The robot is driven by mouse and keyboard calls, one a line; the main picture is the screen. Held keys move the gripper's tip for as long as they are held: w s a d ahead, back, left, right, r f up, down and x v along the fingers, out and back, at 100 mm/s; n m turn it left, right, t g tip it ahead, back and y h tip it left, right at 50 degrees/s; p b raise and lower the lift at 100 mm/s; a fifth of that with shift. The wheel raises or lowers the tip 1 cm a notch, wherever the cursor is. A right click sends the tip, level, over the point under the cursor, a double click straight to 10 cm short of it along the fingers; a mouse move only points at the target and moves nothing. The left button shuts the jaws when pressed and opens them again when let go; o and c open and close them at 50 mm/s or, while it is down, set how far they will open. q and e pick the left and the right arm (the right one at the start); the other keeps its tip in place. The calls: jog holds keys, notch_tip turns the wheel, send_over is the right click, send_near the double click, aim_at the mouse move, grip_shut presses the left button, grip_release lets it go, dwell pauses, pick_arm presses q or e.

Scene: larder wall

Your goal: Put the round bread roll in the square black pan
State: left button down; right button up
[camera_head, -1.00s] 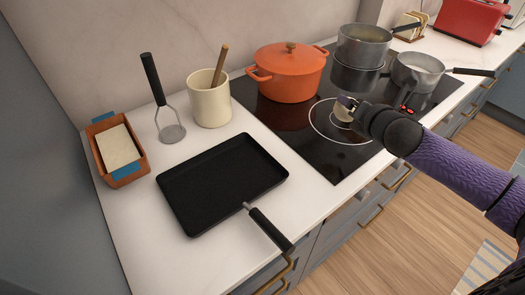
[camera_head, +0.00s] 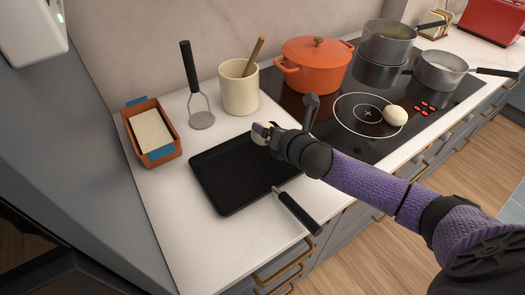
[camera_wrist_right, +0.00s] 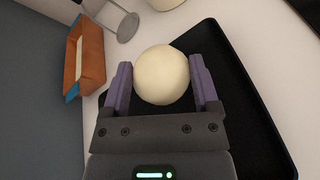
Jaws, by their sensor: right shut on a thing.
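A round, pale bread roll (camera_wrist_right: 164,75) sits between the two purple fingers of my right gripper (camera_wrist_right: 163,84), which is shut on it. In the head view this gripper (camera_head: 262,132) is at the back right corner of the square black pan (camera_head: 232,176), and only part of the held roll (camera_head: 259,136) shows. The wrist view shows the roll over the upper left part of the pan (camera_wrist_right: 262,128); its height above the pan is hard to tell. A second pale, roundish roll (camera_head: 395,116) lies on the black hob. My left gripper is not in view.
An orange pot (camera_head: 316,66) and grey saucepans (camera_head: 443,70) stand on the hob (camera_head: 345,148). Behind the pan are a cream crock (camera_head: 239,95) and a masher (camera_head: 201,119). A brown loaf dish (camera_head: 160,158) is at the left. The counter in front of the pan is clear.

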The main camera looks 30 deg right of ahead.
notch_tip(320, 180, down, 4)
jog(key=shift+r+b, duration=0.2)
jog(key=shift+b, duration=0.55)
jog(key=shift+f, duration=0.2)
jog(key=shift+r, duration=0.15)
jog(key=o, duration=1.1)
jog(key=shift+s+r, duration=0.15)
jog(key=shift+s, duration=0.1)
jog(key=p+v, duration=0.3)
jog(key=v, duration=0.8)
jog(key=shift+s+d+r, duration=0.1)
jog(key=shift+s+r, duration=0.05)
jog(key=shift+s, duration=0.05)
